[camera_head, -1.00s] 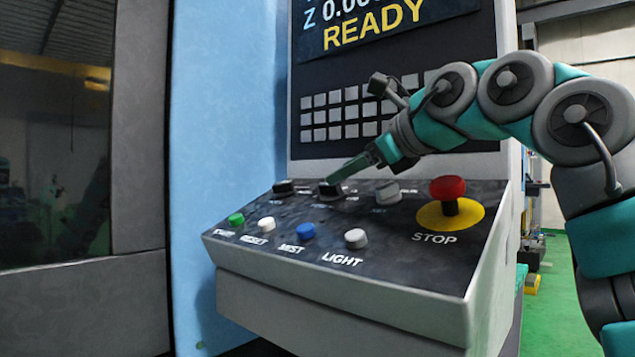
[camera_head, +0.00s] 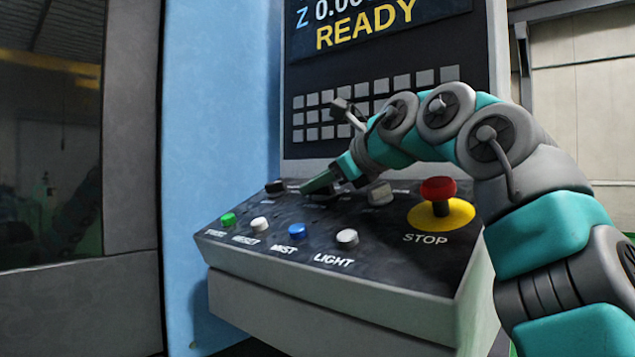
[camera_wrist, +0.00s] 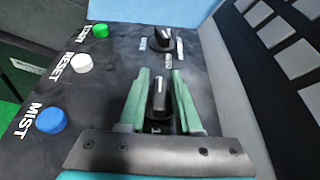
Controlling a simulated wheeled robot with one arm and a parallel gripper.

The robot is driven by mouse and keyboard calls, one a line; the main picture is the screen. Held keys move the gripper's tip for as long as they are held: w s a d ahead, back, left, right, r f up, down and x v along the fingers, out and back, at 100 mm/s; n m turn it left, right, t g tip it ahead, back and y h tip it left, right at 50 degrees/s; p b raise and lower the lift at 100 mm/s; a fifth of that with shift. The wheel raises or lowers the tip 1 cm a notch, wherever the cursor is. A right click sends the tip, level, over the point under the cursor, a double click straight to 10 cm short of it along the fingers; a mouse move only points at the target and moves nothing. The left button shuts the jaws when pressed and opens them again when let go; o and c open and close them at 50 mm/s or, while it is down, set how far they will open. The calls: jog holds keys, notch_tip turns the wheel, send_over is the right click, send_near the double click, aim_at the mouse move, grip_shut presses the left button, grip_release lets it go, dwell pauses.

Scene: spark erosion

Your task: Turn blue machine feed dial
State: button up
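The control panel (camera_head: 290,215) of the blue machine has a row of three black dials along its back. The middle dial (camera_wrist: 159,98) stands between the two green fingers of my gripper (camera_wrist: 161,76) in the wrist view. The fingers are apart, one on each side of it, with a narrow gap. In the head view, my gripper (camera_head: 320,184) reaches down over this dial and mostly hides it. The left dial (camera_head: 275,187) and the right dial (camera_head: 380,193) are free. I cannot read the dial labels.
A red stop button (camera_head: 438,188) on a yellow disc sits at the panel's right, near my arm. Green (camera_head: 228,219), white (camera_head: 259,224), blue (camera_head: 297,231) and light grey (camera_head: 347,238) buttons line the front. A keypad (camera_head: 360,100) rises behind.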

grip_shut()
